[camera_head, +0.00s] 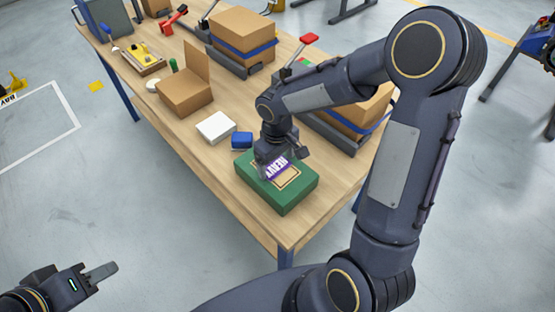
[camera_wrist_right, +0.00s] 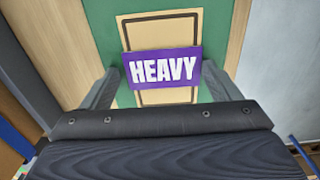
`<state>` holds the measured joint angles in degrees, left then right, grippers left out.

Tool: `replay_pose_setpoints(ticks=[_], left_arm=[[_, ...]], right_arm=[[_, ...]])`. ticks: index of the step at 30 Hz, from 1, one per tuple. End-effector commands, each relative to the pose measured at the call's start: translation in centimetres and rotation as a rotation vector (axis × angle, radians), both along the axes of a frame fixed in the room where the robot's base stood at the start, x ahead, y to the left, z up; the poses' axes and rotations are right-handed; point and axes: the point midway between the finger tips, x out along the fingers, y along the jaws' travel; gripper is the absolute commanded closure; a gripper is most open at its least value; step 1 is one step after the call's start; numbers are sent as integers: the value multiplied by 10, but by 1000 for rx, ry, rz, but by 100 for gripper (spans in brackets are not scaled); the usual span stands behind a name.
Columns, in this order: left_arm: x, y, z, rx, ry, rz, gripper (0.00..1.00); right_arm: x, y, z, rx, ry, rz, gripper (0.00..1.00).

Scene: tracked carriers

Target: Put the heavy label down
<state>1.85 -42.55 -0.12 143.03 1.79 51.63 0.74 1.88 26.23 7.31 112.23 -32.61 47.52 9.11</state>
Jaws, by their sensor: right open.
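The heavy label (camera_wrist_right: 165,68) is a purple strip with white letters reading HEAVY. It lies over a tan panel with a dark outline (camera_wrist_right: 160,30) on top of a green box (camera_head: 285,200). In the head view the label (camera_head: 276,168) is partly hidden by my right gripper (camera_head: 281,160). My right gripper is open, pointing down over the box, with one finger at each side of the label; it also shows in the wrist view (camera_wrist_right: 162,80). My left gripper (camera_head: 100,272) is off to the lower left, away from the table; its finger opening is unclear.
The green box sits near the front corner of the wooden table (camera_head: 225,185). A white box (camera_head: 216,126), a blue block (camera_head: 242,140) and an open carton (camera_head: 185,95) stand behind it. Cartons with blue straps (camera_head: 243,40) line the right side.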

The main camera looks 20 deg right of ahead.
Motion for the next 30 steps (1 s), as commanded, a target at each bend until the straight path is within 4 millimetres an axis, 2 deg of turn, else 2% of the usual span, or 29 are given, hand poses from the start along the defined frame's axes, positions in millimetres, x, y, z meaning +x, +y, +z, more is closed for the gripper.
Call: replay_pose_setpoints(ticks=[1,2,8,9,11,21,24,30], left_arm=[[0,0,-3,0,0,0,64],[0,0,-3,0,0,0,64],[0,0,8,0,0,0,64],[0,0,14,0,0,0,64],[0,0,10,0,-1,0,64],[0,0,14,0,0,0,64],[0,0,14,0,0,0,64],[0,0,15,0,0,0,64]], right_arm=[[-6,4,-11,6,21,0,2],[-6,4,-11,7,22,0,2],[-7,5,1,8,22,0,2],[-7,5,7,8,22,2,2],[-5,5,14,7,15,1,2],[-4,3,93,5,10,4,2],[-4,3,109,4,11,4,2],[-6,2,127,7,9,-1,2]])
